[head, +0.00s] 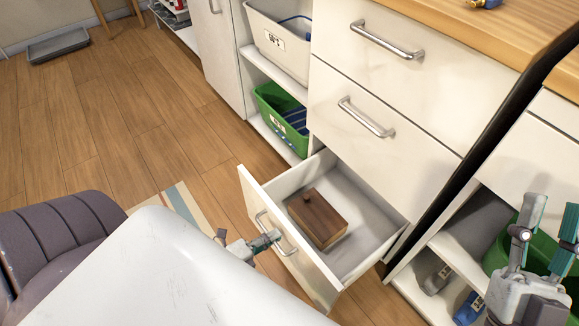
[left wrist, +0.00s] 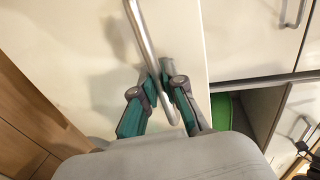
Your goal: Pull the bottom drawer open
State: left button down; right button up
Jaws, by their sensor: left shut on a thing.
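The bottom drawer (head: 254,193) of the white cabinet is pulled well out, and its inside shows. A brown wooden box (head: 318,219) with a small knob lies in it. My left gripper (head: 273,238) is shut on the bar handle (head: 289,247) of this drawer, at the outer side of its front. In the left wrist view, my left gripper's fingers (left wrist: 161,80) are on either side of the handle's lower end (left wrist: 146,42). My right gripper (head: 550,218) is at the lower right, its fingers apart and nothing between them.
Two closed drawers with handles (head: 388,40) (head: 366,117) are above. Open shelves on the left hold a white bin (head: 277,40) and a green bin (head: 278,115). A low shelf unit (head: 455,262) is at the right. A dark chair (head: 62,240) stands at the lower left.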

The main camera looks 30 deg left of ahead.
pick_arm(q)
jog(key=shift+f+p+v, duration=0.15)
jog(key=shift+f+v, duration=0.05)
jog(key=shift+v, duration=0.65)
jog(key=shift+f+p+v, duration=0.15)
jog(key=shift+v, duration=0.7)
pick_arm(e)
jog(key=shift+w+a+f+g+h, duration=0.1)
jog(key=shift+w+f+g+h, duration=0.05)
jog(key=shift+w+f+g, duration=0.5)
jog(key=shift+w+f+g+h, duration=0.15)
jog(key=shift+w+f+g, duration=0.35)
jog(key=shift+f, duration=0.25)
pick_arm(q)
jog(key=shift+s, duration=0.1)
jog(key=c, duration=1.2)
grip_release()
pick_arm(e)
jog(key=shift+s, duration=0.1)
pick_arm(q)
jog(key=v, duration=1.2)
